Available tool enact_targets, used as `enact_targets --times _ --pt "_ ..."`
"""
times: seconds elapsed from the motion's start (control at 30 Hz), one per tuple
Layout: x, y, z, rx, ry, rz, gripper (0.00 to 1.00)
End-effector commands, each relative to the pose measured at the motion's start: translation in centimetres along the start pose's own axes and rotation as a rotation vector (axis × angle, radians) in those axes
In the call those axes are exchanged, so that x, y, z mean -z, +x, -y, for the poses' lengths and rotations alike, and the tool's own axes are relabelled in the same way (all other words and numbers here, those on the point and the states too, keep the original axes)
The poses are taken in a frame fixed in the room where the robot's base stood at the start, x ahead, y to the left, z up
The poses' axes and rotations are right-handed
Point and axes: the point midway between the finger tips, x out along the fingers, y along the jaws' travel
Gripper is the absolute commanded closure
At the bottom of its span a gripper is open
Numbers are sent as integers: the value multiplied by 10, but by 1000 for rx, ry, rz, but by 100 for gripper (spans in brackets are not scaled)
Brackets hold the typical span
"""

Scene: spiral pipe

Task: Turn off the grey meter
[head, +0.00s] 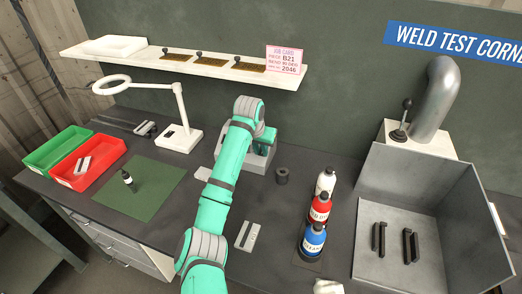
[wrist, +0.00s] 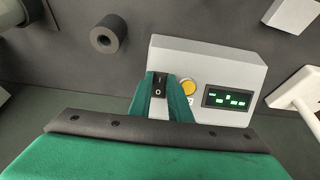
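The grey meter (wrist: 215,65) is a low box with a sloped front. In the wrist view its display (wrist: 227,98) is lit with green characters. A round yellow button (wrist: 188,87) sits left of the display, and a black rocker switch (wrist: 160,84) sits further left. My gripper (wrist: 163,86) is over the switch, its two green fingers slightly apart, one on each side of it. I cannot tell whether they touch it. In the head view the meter (head: 258,163) stands at the back of the bench, partly hidden by my gripper (head: 264,142).
A white lamp (head: 180,137) stands left of the meter. A dark ring (head: 282,176) lies to its right, with several bottles (head: 318,208) beyond. A shelf (head: 215,69) runs above. A grey metal booth (head: 420,190) is at right. A green mat (head: 150,195) lies at left.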

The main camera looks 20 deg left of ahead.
Motion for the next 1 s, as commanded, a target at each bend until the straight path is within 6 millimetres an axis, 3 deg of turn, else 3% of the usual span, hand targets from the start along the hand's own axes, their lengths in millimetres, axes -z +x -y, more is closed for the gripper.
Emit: enact_targets --times 0.63,1.0 --pt "9 -2 1 3 -2 230 100" --pt "9 -3 1 2 -1 261 100"
